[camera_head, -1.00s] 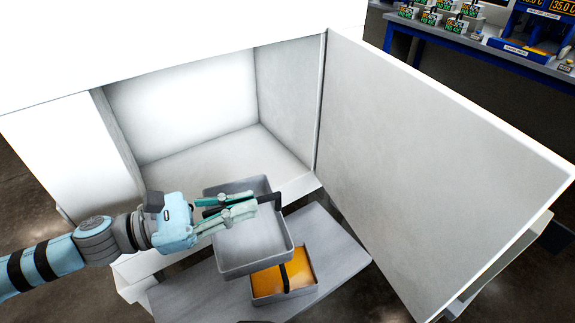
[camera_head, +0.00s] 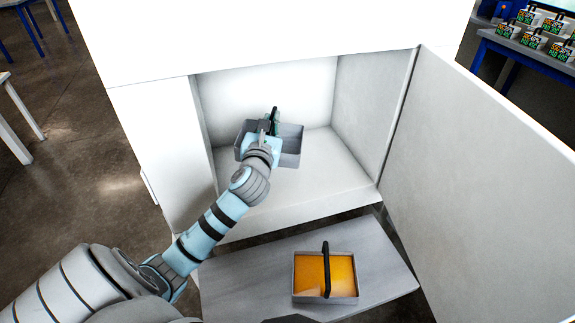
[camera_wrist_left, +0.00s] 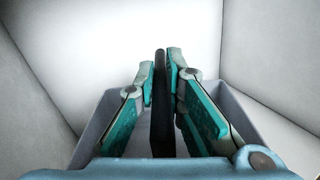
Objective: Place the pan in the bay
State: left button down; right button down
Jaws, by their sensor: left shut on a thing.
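The grey pan (camera_head: 291,146) is inside the white bay (camera_head: 300,196), above or on its floor; I cannot tell if it touches. My left gripper (camera_head: 270,124) is shut on the pan's dark handle and reaches in from the front. In the left wrist view the gripper (camera_wrist_left: 160,85) has its teal fingers on both sides of the black handle (camera_wrist_left: 159,110), with the pan's grey walls (camera_wrist_left: 245,115) around it. The wrist hides part of the pan. My right gripper is not in view.
The bay's door (camera_head: 480,190) stands open on the right. Below the bay, a grey shelf (camera_head: 245,280) carries a second pan (camera_head: 325,276) with orange contents and a black handle. A blue table with several labelled boxes (camera_head: 533,40) is at the back right.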

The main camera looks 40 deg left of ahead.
pick_arm(q)
jog(key=shift+y, duration=0.4)
jog(key=f+b, duration=0.2)
jog(key=f, duration=0.3)
jog(key=f+b, duration=0.3)
jog(key=f, duration=0.2)
jog(key=shift+a+f, duration=0.2)
jog(key=shift+f, duration=0.15)
jog(key=shift+r, duration=0.15)
jog(key=c, duration=1.9)
grip_release()
jog(key=shift+c, duration=0.2)
jog(key=shift+o, duration=1.3)
jog(key=shift+s, duration=0.1)
jog(key=p+v, duration=0.2)
jog(key=v, duration=1)
jog(key=shift+d+r, duration=0.1)
jog(key=shift+r, duration=0.1)
